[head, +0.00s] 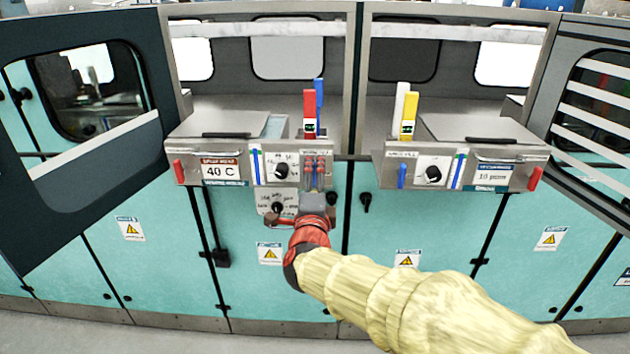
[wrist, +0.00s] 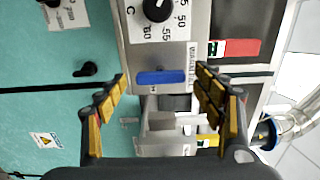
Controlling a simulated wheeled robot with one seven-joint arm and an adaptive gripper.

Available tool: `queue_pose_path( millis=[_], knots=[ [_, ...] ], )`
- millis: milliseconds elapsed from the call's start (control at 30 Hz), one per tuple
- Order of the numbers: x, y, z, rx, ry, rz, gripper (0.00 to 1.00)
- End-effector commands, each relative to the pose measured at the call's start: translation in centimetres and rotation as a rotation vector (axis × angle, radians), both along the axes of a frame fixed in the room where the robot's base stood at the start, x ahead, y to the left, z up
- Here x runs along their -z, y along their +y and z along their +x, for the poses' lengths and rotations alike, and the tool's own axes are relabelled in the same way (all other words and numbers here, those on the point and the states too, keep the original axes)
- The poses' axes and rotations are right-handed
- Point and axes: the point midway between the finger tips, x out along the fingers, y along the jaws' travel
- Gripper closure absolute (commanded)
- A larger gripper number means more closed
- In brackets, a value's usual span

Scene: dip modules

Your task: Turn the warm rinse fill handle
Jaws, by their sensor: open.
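A blue handle (wrist: 162,77), apparently the warm rinse fill handle, sits on the metal front panel beside a black temperature dial (wrist: 157,8) in the wrist view. Its printed label beside it is too small to read surely. My gripper (head: 314,170) is in front of the right end of the left module's panel in the head view and hides the handle there. In the wrist view my gripper (wrist: 161,77) is open, with one finger to each side of the handle. I see no clear contact, and the depth gap cannot be told.
The left module has a red handle (head: 179,171) and a 40 C sign (head: 218,171). The right module has a blue handle (head: 402,175) and a red one (head: 535,178). Red and blue upright pieces (head: 310,105) stand above the panel. Teal cabinet doors (head: 160,258) lie below.

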Motion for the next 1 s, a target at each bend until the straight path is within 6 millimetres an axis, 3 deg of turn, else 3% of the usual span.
queue_pose_path(
  millis=[167, 600, 800, 1000],
  knots=[
    [-0.1, 0.2, -2.1, -0.002, -0.001, 0.001, 0.32],
    [-0.1, 0.5, -10.2, -0.003, -0.001, 0.001, 0.32],
    [0.0, 0.4, -11.7, -0.001, 0.0, 0.0, 0.32],
    [0.1, 0.4, -11.8, 0.0, 0.0, 0.0, 0.32]
  ],
)
